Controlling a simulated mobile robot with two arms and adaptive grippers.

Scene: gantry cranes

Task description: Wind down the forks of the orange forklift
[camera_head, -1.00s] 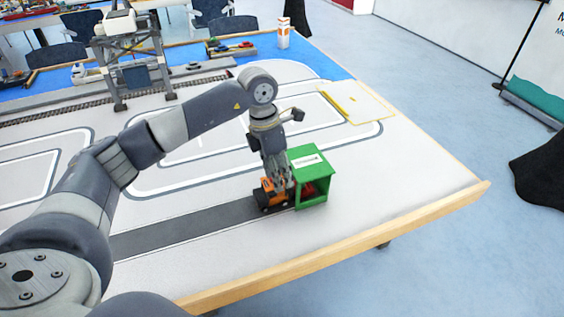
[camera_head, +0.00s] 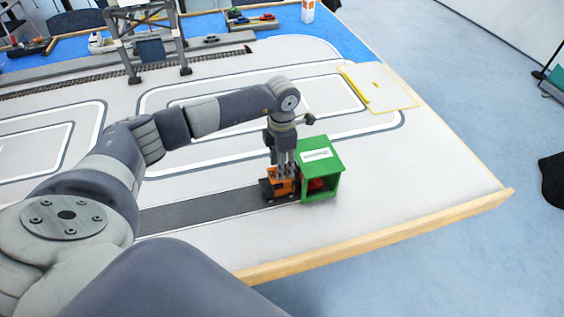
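The orange forklift (camera_head: 281,187) stands on the dark grey lane of the table, close against the left side of a green box-like shed (camera_head: 321,163). Its forks are hidden from this side. My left gripper (camera_head: 284,170) points straight down at the top of the forklift. Its fingers look close together at the forklift, but I cannot tell whether they grip any part of it. Something red (camera_head: 317,184) shows inside the open front of the green shed. My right gripper is not in the view.
A gantry crane (camera_head: 148,40) stands over rails at the back left. A yellow-outlined pad (camera_head: 388,90) lies at the far right of the table. A wooden rim (camera_head: 400,234) edges the table. The white surface right of the shed is clear.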

